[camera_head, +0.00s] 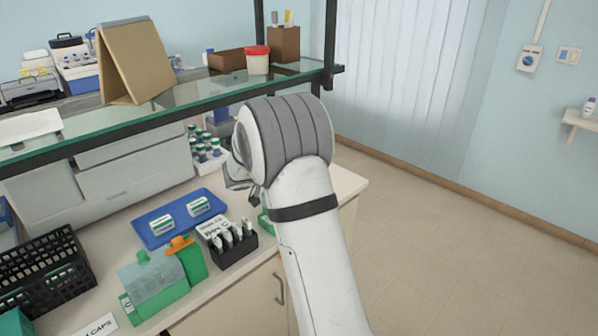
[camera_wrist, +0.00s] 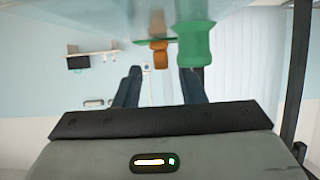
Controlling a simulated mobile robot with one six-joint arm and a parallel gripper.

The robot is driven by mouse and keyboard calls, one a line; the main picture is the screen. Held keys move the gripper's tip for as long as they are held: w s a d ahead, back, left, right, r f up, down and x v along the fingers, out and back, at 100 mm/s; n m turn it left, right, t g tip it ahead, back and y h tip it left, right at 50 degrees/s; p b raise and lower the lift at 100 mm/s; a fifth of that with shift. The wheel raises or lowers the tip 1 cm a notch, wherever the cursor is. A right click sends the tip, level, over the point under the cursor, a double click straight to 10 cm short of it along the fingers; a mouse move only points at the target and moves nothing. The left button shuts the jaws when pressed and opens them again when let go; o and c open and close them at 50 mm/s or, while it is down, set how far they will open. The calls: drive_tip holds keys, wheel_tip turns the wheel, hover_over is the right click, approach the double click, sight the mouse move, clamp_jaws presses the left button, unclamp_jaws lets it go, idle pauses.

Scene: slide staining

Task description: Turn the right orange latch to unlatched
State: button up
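The wrist view shows an orange part (camera_wrist: 159,53) ahead, between the lines of my fingers, and a green rounded part (camera_wrist: 196,42) by the right finger's tip. I cannot tell whether they touch. My gripper (camera_wrist: 160,75) is open, with nothing between its fingers. In the head view my gripper (camera_head: 237,179) is over the bench, partly hidden by my arm. Which latch the wrist view shows is unclear.
A black rack labelled Box C (camera_head: 237,252) holds several slides or tubes beside the box. A blue tray (camera_head: 180,218) lies behind, and a black basket (camera_head: 45,270) is at left. A glass shelf (camera_head: 185,95) runs above the bench. Capped bottles (camera_head: 207,155) stand behind my gripper.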

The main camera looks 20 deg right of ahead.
drive_tip(key=shift+x, duration=0.85)
drive_tip(key=shift+c, duration=0.5)
